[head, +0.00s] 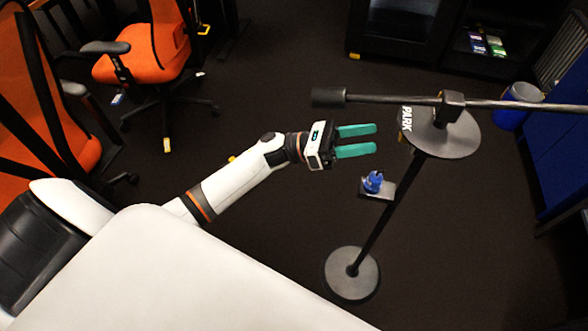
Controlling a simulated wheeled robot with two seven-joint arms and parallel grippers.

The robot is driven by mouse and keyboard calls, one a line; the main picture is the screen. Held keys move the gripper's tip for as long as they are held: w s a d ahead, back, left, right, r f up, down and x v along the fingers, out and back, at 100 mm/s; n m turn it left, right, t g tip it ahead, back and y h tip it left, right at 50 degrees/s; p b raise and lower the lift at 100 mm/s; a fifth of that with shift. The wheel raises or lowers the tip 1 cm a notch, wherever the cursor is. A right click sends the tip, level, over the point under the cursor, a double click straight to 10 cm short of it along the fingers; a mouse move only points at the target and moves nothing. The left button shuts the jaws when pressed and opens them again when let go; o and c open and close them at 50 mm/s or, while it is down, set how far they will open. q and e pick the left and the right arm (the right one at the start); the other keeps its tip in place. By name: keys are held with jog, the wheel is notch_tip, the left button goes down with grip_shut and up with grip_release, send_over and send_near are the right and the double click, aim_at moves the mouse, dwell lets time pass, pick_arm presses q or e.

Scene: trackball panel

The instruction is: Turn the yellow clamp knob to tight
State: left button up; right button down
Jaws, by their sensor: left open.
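A dark stand has a round grey plate (455,140) marked PARK at its top and a round base (352,274) on the floor. A dark clamp block (451,106) above the plate carries a horizontal bar (395,99). My left gripper (376,140) has two green fingers, open and empty, pointing right toward the plate with a gap between. My right gripper is not in view.
A small bracket (383,193) on the stand's pole holds a blue object (373,182), below and right of my left gripper. The bar's thick black end (328,97) reaches left above the gripper. Orange chairs (150,60) stand at left, a blue bin (512,112) at right.

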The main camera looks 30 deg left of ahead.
pick_arm(q)
jog(key=w+a+f+n+t+y, duration=0.2)
jog(key=a+f+n+t+y, duration=0.6)
jog(key=f+n, duration=0.6)
jog(key=s+a+f+n+y, duration=0.1)
jog(key=a+f+n+y, duration=0.1)
jog(key=f+n, duration=0.2)
jog(key=s+a+f+n+g+y+p, duration=0.1)
jog(key=s+f+n+y, duration=0.1)
jog(key=f+n, duration=0.3)
jog(key=s+a+f+n+g+y+p, duration=0.1)
jog(key=a+f+n+y, duration=0.1)
jog(key=f+n+y, duration=0.2)
jog(key=shift+s+a+f+n, duration=0.3)
jog(key=shift+f+n, duration=0.2)
jog(key=shift+f, duration=1.1)
jog(key=shift+w, duration=0.1)
